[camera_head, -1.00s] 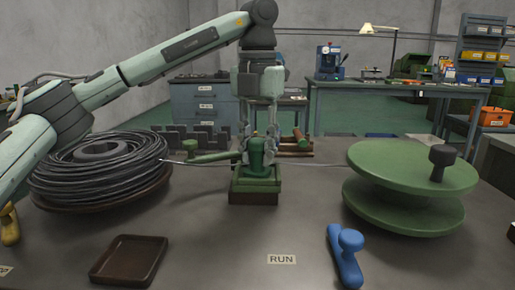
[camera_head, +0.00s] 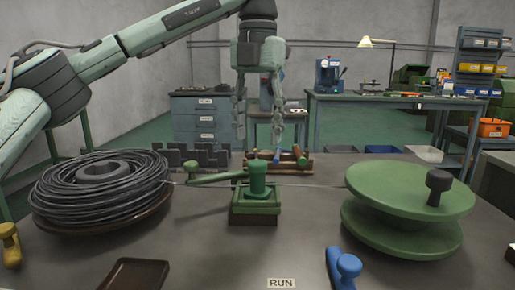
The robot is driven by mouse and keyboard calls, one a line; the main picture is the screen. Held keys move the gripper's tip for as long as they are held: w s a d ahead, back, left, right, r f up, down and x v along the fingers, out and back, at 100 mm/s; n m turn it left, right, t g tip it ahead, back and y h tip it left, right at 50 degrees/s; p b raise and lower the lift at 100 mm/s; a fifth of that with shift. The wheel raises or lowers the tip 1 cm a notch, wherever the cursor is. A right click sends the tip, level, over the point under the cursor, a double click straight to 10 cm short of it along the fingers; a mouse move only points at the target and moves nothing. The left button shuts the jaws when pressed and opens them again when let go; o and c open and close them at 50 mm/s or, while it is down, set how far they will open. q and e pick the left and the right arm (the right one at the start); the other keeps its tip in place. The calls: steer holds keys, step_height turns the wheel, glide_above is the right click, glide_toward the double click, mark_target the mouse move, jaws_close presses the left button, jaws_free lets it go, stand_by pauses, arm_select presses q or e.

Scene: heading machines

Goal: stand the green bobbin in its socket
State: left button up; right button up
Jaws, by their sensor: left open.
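A green upright piece (camera_head: 258,180) with a wider round top stands in a green square block (camera_head: 254,208) at mid-table; it looks like the bobbin in its socket, though how deep it sits is hidden. A large green two-disc spool (camera_head: 395,237) with a dark knob (camera_head: 438,184) stands at the right. My left gripper (camera_head: 258,122) is open and empty, pointing down above and behind the upright piece, apart from it. My right gripper is not in view.
A wire coil (camera_head: 95,185) lies at left. A green lever (camera_head: 215,177) reaches left from the block. A rack (camera_head: 290,168) with coloured rods is behind. A dark tray (camera_head: 133,275), blue handle (camera_head: 345,268) and yellow handle (camera_head: 10,243) are in front.

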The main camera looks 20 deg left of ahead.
mark_target(257, 162)
arm_select(q)
step_height(257, 162, up, 4)
steer(key=shift+f+p, duration=0.2)
steer(key=shift+p, duration=0.15)
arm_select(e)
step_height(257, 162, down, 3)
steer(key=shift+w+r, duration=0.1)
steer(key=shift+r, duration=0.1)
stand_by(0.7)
